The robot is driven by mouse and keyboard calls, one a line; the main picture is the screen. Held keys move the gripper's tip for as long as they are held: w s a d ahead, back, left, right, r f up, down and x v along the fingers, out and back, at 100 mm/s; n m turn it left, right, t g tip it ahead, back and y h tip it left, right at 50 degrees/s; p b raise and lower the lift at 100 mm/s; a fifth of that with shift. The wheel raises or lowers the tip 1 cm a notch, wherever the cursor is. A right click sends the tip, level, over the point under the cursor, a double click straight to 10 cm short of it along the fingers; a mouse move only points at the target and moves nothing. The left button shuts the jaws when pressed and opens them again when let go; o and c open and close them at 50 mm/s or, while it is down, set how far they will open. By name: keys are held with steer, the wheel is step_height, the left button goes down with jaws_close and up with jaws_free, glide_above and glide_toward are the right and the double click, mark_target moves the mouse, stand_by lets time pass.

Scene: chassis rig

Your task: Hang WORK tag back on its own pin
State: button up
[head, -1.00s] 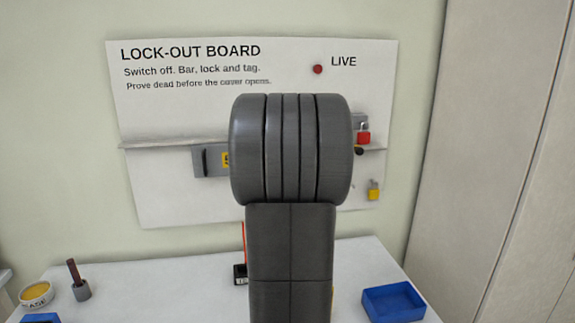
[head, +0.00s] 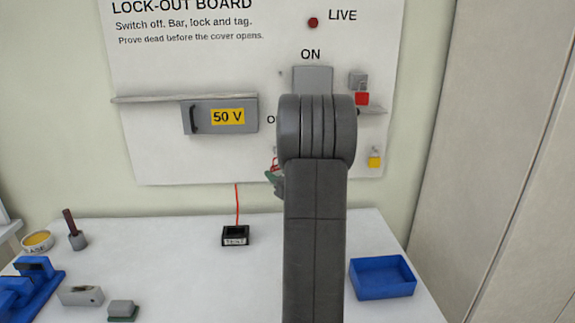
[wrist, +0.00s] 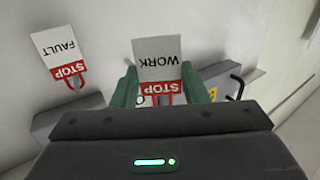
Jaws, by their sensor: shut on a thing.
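The WORK tag (wrist: 160,62) is white with a red STOP band and a red loop, and reads upside down in the wrist view. My gripper (wrist: 158,84) has its green fingers shut on it, one at either side. In the head view my gripper (head: 275,182) shows only partly, left of my arm and near the lower board (head: 160,160); a bit of red shows there. The FAULT tag (wrist: 60,52) hangs apart from my gripper, at the left of the wrist view. I cannot make out the WORK tag's pin; my arm hides part of the board.
A grey 50 V cover (head: 219,115) with a handle, a switch (head: 312,80), a red padlock (head: 362,98) and a yellow padlock (head: 374,161) are on the board. A black tester (head: 235,236) and a blue tray (head: 383,278) stand on the table, whose middle is mostly clear.

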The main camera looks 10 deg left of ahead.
steer(key=shift+w+a+f+p, duration=0.15)
steer(key=shift+w+a+p, duration=0.25)
steer(key=shift+w, duration=1.2)
steer(key=shift+w+a+f+p, duration=0.25)
steer(key=shift+w+p, duration=0.1)
steer(key=shift+w, duration=1.2)
steer(key=shift+w+a+f+p, duration=0.1)
steer(key=shift+w+a+p, duration=0.3)
steer(key=shift+w, duration=1.2)
steer(key=o, duration=1)
steer(key=shift+r, duration=0.1)
steer(key=b+v, duration=0.3)
steer(key=v, duration=1.1)
steer(key=shift+s+a, duration=0.1)
steer(key=shift+a, duration=0.05)
